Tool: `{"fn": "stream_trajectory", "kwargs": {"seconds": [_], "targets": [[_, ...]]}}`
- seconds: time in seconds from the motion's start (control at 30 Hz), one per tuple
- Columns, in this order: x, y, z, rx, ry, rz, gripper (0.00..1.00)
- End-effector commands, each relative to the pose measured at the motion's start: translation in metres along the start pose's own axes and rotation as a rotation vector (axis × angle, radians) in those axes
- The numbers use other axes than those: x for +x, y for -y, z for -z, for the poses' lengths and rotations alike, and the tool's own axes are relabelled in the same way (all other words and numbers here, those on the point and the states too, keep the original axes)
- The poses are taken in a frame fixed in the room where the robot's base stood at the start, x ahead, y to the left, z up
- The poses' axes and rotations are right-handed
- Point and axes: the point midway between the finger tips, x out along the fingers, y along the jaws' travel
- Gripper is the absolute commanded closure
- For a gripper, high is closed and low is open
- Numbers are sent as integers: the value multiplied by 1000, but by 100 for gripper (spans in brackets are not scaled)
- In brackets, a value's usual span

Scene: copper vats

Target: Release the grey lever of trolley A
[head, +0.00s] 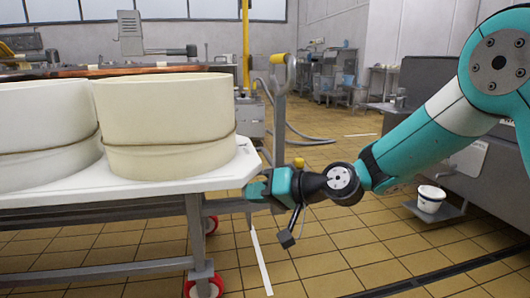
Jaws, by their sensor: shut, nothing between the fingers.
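A trolley (222,177) with a white top, grey metal frame and red wheels stands at the left in the head view; no letter shows on it. My gripper (253,191) is at the trolley's right end, by the edge of the top. It is shut with nothing held. A grey upright bar (279,115) with a yellow top rises just behind my gripper. I cannot tell whether this bar is the grey lever or whether it belongs to the trolley. My gripper and wrist hide part of the frame there, so contact cannot be told.
Two large cream round moulds (168,120) stand on the trolley top. A grey machine (440,150) stands at the right, with a white bucket (430,199) on a low shelf. A hose (300,140) lies behind. The tiled floor between is mostly clear.

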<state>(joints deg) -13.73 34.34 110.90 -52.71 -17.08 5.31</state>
Motion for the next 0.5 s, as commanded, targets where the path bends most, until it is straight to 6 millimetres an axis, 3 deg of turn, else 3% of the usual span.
{"fn": "stream_trajectory", "kwargs": {"seconds": [0.03,0.2,0.3,0.5], "targets": [[-26,32,2,-45,68,-36,100],[-108,87,-33,-151,326,-190,100],[-155,107,-58,-183,456,-276,100],[-231,132,-102,-204,645,-406,100]]}}
